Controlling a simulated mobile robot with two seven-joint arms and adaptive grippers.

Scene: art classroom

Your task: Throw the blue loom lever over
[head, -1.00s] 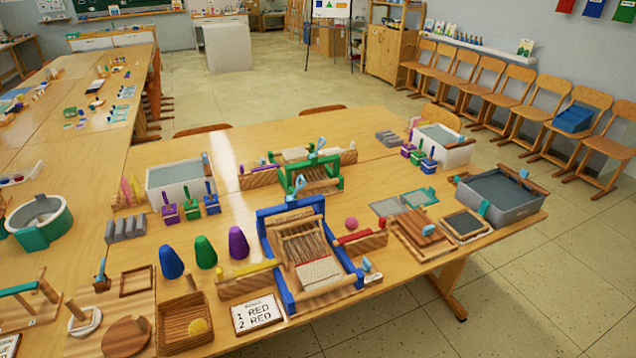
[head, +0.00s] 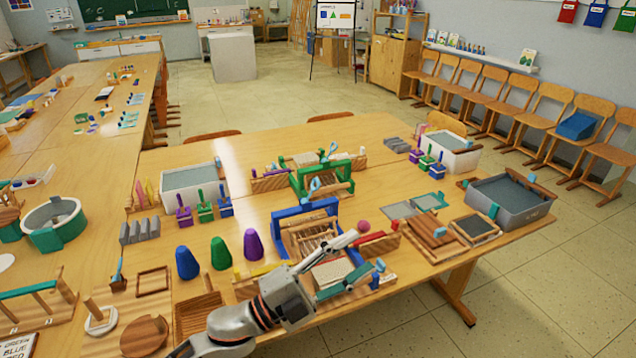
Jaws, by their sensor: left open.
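The blue loom (head: 284,222) stands on the near table, a blue frame with strung threads and pale cloth at its front. My left gripper (head: 361,253) comes in from the bottom and is over the loom's front right part. Its fingers are spread, and I see nothing gripped between them. I cannot tell whether a finger touches the loom. My right gripper is out of view.
A green loom (head: 297,181) stands just behind. Blue, green and purple cones (head: 187,262) stand left of the loom. A pink ball (head: 362,226), a red-topped block (head: 376,240) and a grey tub (head: 518,213) are to the right. The floor at right is clear.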

